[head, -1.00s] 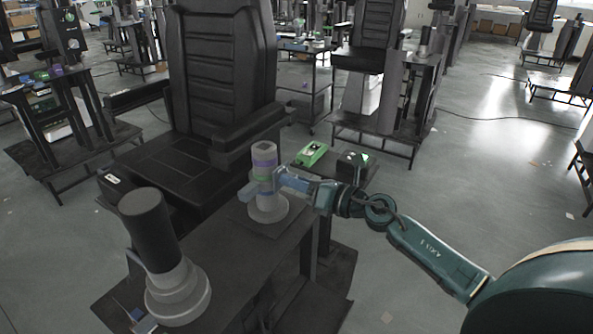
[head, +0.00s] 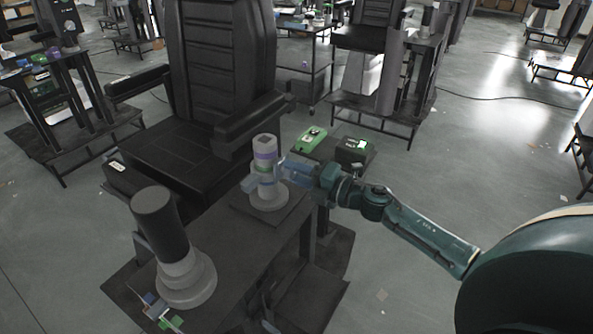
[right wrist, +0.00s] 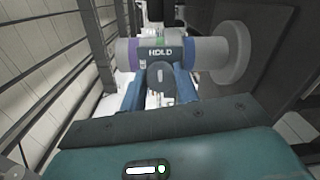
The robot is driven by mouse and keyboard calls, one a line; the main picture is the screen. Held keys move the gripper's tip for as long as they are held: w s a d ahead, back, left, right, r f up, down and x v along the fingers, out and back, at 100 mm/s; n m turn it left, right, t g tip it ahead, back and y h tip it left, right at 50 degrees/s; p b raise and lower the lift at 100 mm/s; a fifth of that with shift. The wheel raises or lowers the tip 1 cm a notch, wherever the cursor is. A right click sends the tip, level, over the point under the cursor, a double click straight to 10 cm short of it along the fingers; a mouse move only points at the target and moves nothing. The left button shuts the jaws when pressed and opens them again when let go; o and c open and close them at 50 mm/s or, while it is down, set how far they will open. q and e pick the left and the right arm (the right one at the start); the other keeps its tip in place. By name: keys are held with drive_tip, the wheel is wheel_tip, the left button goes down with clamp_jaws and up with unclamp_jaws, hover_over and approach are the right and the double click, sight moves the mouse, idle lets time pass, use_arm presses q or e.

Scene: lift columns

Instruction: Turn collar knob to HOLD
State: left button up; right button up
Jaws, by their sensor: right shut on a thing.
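The light grey lift column (head: 265,148) stands upright on a round base, with coloured bands around it. A rounded grey knob (right wrist: 160,76) with a pale mark sits just below the lettering. My right gripper (right wrist: 159,88) has its blue fingers on both sides of the knob, shut on it. In the head view my right gripper (head: 268,178) reaches the column from the right. My left gripper is not in view.
A second, dark-topped column (head: 160,220) stands nearer on the dark bench (head: 225,235). A black seat (head: 185,145) is behind. Open floor lies further right.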

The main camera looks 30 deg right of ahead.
drive_tip(key=shift+m, duration=0.5)
drive_tip(key=o, duration=1)
drive_tip(key=shift+c, duration=0.2)
drive_tip(key=shift+s+d+f, duration=0.1)
drive_tip(key=shift+s+d, duration=0.05)
drive_tip(key=shift+s, duration=0.1)
drive_tip(key=b+v, duration=0.3)
drive_tip(key=v, duration=0.9)
drive_tip(key=shift+s, duration=0.25)
drive_tip(key=shift+d, duration=0.15)
